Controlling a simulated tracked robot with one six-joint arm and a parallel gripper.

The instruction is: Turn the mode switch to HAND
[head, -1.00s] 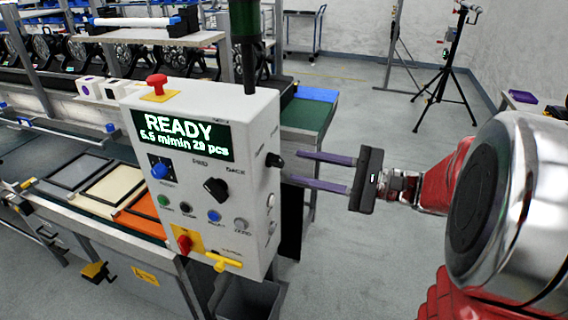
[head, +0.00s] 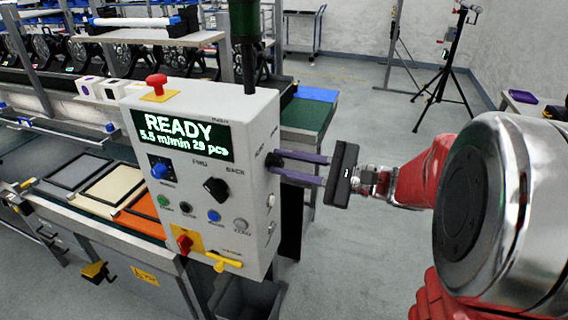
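A light grey control box (head: 215,110) stands left of centre. A black knob (head: 273,159) sits on its right side face, with small labels above it that are too small to read; I take it for the mode switch. My gripper (head: 274,161) reaches in from the right. Its two purple fingers lie one above and one below the knob, with their tips at the side face, and look closed on it. The fingers partly hide the knob, so its pointing direction is unclear.
A conveyor (head: 60,205) runs at left.

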